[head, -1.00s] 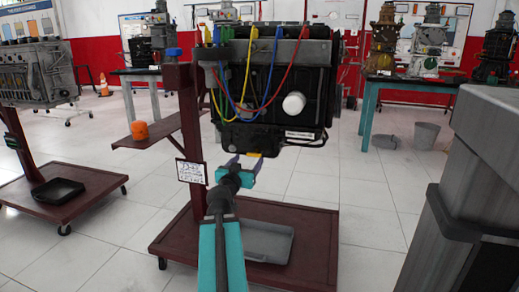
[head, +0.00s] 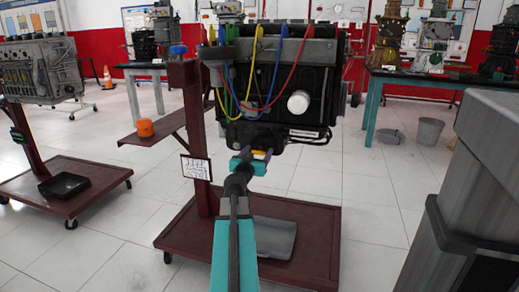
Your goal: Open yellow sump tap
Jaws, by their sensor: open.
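The black engine (head: 262,95) hangs on a dark red wheeled stand. The yellow sump tap (head: 260,152) shows as a small yellow patch under the engine's underside. My gripper (head: 257,154) is open and reaches up to the tap from the front. Its fingers appear to be on either side of the yellow patch, but the tap is partly hidden and I cannot tell whether they touch it.
A grey drain tray (head: 275,240) lies on the stand's red base (head: 310,245) below the engine. An orange cup (head: 145,128) sits on the side shelf. Coloured cables hang across the engine front. A large grey object (head: 495,150) stands close on the right.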

